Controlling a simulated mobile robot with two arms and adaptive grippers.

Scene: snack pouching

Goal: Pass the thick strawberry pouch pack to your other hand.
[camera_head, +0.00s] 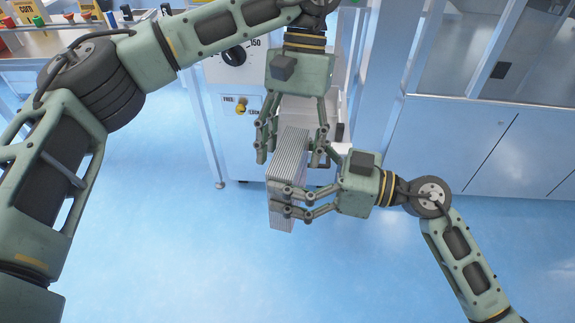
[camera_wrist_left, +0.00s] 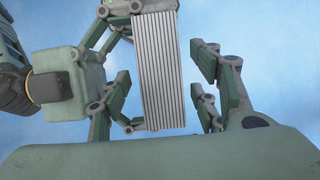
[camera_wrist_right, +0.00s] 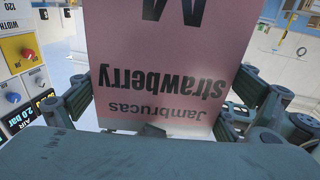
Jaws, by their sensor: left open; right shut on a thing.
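The thick strawberry pouch pack (camera_head: 289,153) hangs upright in the air, its silver ridged edges facing up in the head view. The right wrist view shows its pink face (camera_wrist_right: 160,60) with upside-down "strawberry" and "Jambrucas" lettering. My right gripper (camera_head: 287,203) is shut on the pack's near end, from the right. My left gripper (camera_head: 290,156) is open, its fingers on either side of the pack's far end. In the left wrist view the ridged pack (camera_wrist_left: 165,75) lies between the left fingers, with a clear gap to the right finger.
A shelf with small goods (camera_head: 62,27) is at the back left. White cabinets (camera_head: 490,140) stand at the right. The blue floor below is clear.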

